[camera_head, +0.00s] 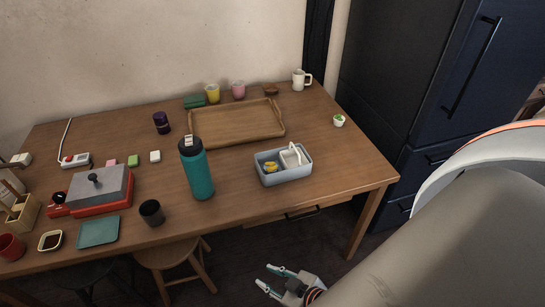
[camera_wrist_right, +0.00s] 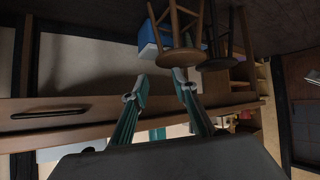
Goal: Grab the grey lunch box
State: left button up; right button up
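The lunch box (camera_head: 276,180) is an open-topped, pale blue-grey rectangular tub near the front right of the wooden table (camera_head: 340,178). A yellow item and a white item with a white loop lie inside it. My right gripper (camera_head: 270,279) is below and in front of the table edge, apart from the box. Its two teal fingers are spread with nothing between them. In the right wrist view the gripper (camera_wrist_right: 162,83) also shows open and empty; I cannot make out the lunch box there. My left gripper is not in view.
A wooden tray (camera_head: 235,124) lies behind the box, and a tall teal bottle (camera_head: 199,175) stands to its left. A small white pot (camera_head: 338,121) and white mug (camera_head: 301,79) stand farther back. A drawer handle (camera_head: 301,213) and stool (camera_head: 173,254) are below the table edge.

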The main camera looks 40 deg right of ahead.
aim_at(283, 175)
jog(key=j+z, duration=0.15)
jog(key=z, duration=0.2)
jog(key=i+j+z, duration=0.1)
jog(key=z, duration=0.3)
jog(key=j+z, duration=0.15)
jog(key=z, duration=0.2)
